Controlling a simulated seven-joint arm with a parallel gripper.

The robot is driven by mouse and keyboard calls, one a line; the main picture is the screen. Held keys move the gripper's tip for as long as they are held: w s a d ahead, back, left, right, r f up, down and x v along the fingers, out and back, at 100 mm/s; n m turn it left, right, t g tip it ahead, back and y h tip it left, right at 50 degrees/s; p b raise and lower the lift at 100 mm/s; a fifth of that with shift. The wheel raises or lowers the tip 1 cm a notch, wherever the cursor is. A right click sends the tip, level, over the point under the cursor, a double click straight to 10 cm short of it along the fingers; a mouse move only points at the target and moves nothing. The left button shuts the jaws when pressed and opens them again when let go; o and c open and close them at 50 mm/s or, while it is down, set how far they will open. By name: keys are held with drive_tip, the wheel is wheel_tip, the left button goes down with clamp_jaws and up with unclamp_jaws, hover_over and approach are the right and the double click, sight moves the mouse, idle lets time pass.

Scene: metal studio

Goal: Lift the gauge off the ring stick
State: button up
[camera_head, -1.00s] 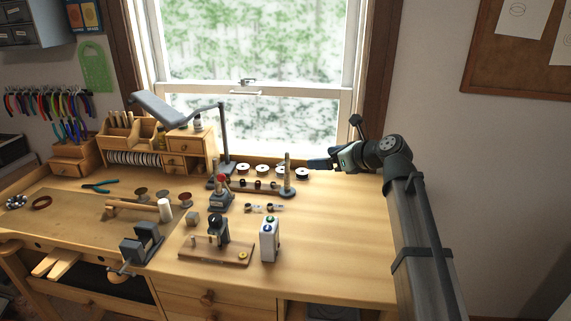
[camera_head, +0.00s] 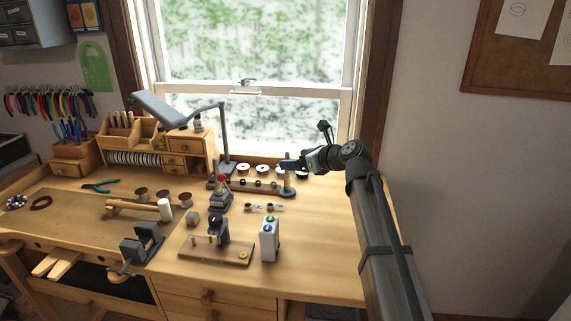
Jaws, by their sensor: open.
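A grey upright post (camera_head: 287,181) stands on a round dark base at the back right of the workbench; it may be the ring stick. A low bar (camera_head: 247,185) with several small dark ring-like pieces runs left from its base. I cannot make out the gauge for certain at this size. My gripper (camera_head: 286,165) is at the upper part of the post, reaching in from the right with its dark fingers pointing left. Its jaws are open. The fingers overlap the post in the picture, so I cannot tell whether they surround it or touch it.
Several white spools (camera_head: 243,168) stand behind the bar, under the window. A red-topped tool (camera_head: 221,196) stands left of the post. A white box with coloured knobs (camera_head: 269,239) stands in front. The bench's right part (camera_head: 325,250) is clear.

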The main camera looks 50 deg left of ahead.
drive_tip(key=x, duration=0.4)
drive_tip(key=shift+s+a+f, duration=0.1)
drive_tip(key=shift+s+f, duration=0.15)
drive_tip(key=shift+f, duration=0.2)
drive_tip(key=shift+c, duration=0.3)
drive_tip(key=c, duration=1.1)
drive_tip(key=shift+r, duration=0.1)
drive_tip(key=shift+c, duration=0.2)
wheel_tip(320, 180, up, 10)
drive_tip(key=shift+f, duration=0.1)
drive_tip(key=shift+f, duration=0.15)
drive_tip(key=shift+f, duration=0.5)
